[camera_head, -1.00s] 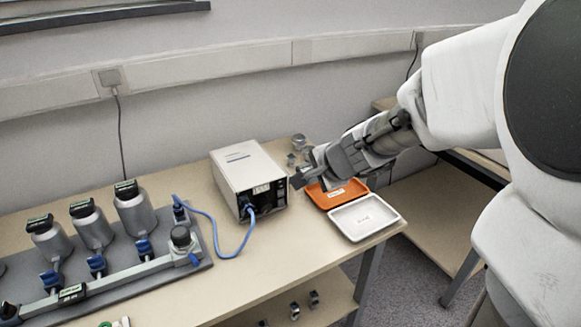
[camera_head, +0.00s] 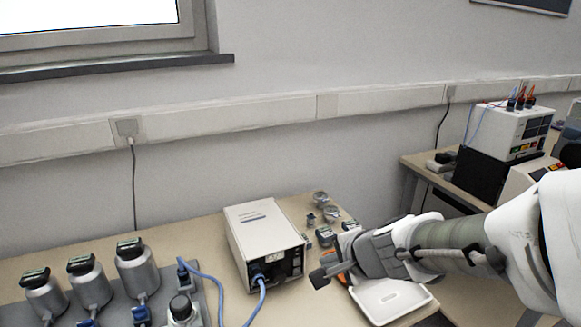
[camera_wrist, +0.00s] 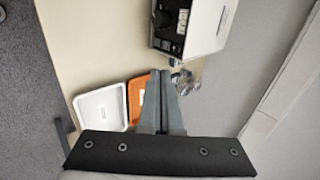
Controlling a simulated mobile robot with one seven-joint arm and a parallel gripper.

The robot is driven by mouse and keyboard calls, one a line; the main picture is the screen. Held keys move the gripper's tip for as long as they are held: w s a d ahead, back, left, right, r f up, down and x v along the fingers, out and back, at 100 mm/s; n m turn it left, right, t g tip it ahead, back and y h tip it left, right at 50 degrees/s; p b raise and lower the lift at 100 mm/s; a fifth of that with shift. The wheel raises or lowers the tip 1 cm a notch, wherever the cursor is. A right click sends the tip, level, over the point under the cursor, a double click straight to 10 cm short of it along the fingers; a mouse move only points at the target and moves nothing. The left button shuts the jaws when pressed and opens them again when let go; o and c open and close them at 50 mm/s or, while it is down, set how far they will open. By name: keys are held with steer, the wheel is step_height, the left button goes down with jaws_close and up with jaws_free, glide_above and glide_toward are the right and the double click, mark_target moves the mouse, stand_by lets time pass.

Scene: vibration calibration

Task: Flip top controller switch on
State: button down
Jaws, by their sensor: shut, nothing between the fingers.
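The white controller box (camera_head: 262,240) stands on the table, its dark front panel (camera_head: 277,267) facing the table's front edge. A blue cable plugs into the lower part of that panel. In the wrist view the controller (camera_wrist: 203,22) is at the top, with its dark panel on its left side. The top switch is too small to make out. My gripper (camera_head: 317,279) is to the right of the front panel, apart from it, with its tips toward the panel. In the wrist view my gripper (camera_wrist: 160,75) has its fingers together and holds nothing.
An orange tray (camera_wrist: 136,100) and a white tray (camera_head: 390,298) lie beneath and beside my gripper. Small metal parts (camera_head: 331,214) sit behind it. Grey cylinders (camera_head: 137,270) on a base stand at the left. The blue cable (camera_head: 207,281) loops between the base and controller.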

steer(key=b, duration=0.5)
glide_toward(297, 251)
steer(key=shift+s+d+f+x, duration=0.1)
steer(key=shift+f+x, duration=0.05)
steer(key=shift+x, duration=1.05)
steer(key=shift+s+d+f+x, duration=0.1)
steer(key=shift+s+f+x, duration=0.05)
steer(key=shift+x, duration=1)
steer(key=shift+s+d+f+x, duration=0.1)
steer(key=shift+x, duration=1.1)
